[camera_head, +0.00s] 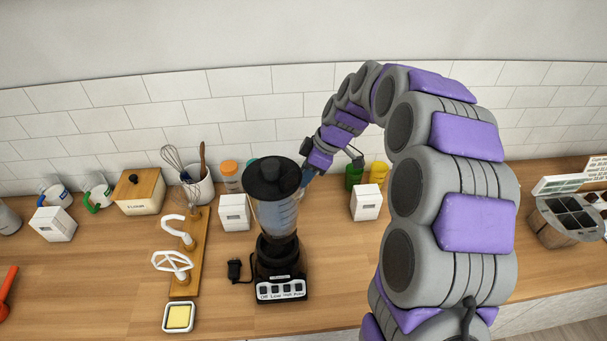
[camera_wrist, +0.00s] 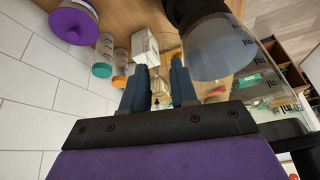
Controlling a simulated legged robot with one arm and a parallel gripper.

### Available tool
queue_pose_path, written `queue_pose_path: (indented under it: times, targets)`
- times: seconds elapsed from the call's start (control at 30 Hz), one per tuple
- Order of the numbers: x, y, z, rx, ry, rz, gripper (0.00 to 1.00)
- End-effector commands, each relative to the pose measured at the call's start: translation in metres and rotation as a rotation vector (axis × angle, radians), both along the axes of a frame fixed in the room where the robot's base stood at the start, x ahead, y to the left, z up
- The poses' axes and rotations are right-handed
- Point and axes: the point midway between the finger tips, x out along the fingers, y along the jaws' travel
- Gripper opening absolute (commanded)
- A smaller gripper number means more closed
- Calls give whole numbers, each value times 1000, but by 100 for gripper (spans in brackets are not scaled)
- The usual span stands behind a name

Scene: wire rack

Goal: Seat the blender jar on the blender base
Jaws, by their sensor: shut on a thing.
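The blender jar (camera_head: 274,214) is clear with marks on its side and a black lid (camera_head: 272,178). It stands roughly upright over the black blender base (camera_head: 278,268), its lower end at the base's collar. I cannot tell whether it is fully seated. In the wrist view the clear jar (camera_wrist: 222,48) fills the upper right, with a dark part at its far end. My gripper (camera_head: 307,177) is at the jar's right side, partly hidden behind it.
A white box (camera_head: 235,212) stands left of the jar and another (camera_head: 366,202) right of it. Bottles and a utensil crock (camera_head: 196,187) stand by the tiled wall.

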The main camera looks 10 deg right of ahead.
Motion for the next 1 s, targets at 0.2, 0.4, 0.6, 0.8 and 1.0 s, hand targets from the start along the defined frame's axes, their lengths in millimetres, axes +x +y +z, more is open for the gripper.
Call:
queue_pose_path:
  times: [0.2, 0.4, 0.6, 0.8, 1.0]
  targets:
    - [0, 3, -9, 19, -2, -15, 0]
    - [0, 2, -23, 21, -4, -15, 0]
    - [0, -1, -38, 23, -4, -15, 0]
    - [0, 0, -51, 21, -4, -14, 0]
    - [0, 2, -59, 20, -5, -15, 0]
